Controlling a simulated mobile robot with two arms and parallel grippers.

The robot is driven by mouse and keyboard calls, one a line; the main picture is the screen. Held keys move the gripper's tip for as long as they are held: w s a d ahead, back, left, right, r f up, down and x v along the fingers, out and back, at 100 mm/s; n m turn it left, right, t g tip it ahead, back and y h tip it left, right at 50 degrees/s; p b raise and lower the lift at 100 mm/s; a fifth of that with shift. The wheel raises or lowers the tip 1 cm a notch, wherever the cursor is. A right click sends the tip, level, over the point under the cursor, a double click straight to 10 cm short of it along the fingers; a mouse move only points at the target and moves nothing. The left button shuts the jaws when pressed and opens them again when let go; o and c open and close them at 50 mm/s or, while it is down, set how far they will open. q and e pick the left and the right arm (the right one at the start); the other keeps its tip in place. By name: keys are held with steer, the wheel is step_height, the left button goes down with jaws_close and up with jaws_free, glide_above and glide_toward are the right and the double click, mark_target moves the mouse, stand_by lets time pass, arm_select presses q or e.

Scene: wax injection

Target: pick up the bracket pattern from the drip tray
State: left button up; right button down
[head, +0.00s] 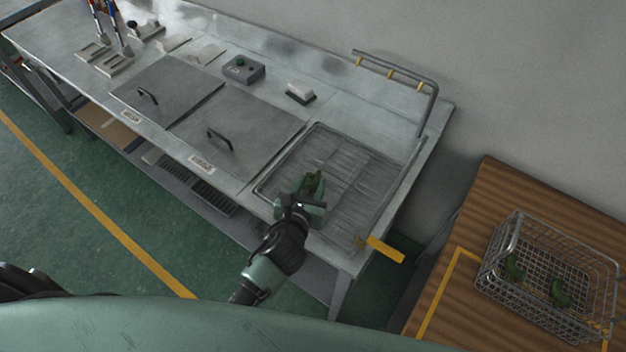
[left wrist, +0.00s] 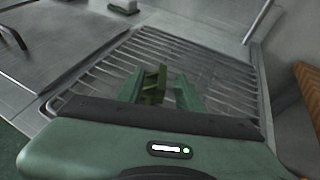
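The bracket pattern (head: 314,182) is a small dark green piece on the wire rack of the drip tray (head: 357,190), near the tray's front. My left gripper (head: 306,192) is over the front of the tray and partly hides the pattern in the head view. In the left wrist view the pattern (left wrist: 154,84) stands between the two pale green fingers of the left gripper (left wrist: 160,84). The fingers are apart, with a gap visible on the right side of the pattern. I cannot tell whether the left finger touches it. My right gripper is not in view.
A wire basket (head: 490,283) with green patterns stands on a wooden table (head: 455,254) at the right. Two handled lids (head: 237,136) lie left of the tray. A yellow tab (head: 385,249) sticks out at its front right.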

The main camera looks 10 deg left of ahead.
mark_target(317, 177)
arm_select(q)
steer(key=x, duration=0.4)
steer(key=shift+d+f, duration=0.15)
steer(key=shift+d, duration=0.1)
jaws_close()
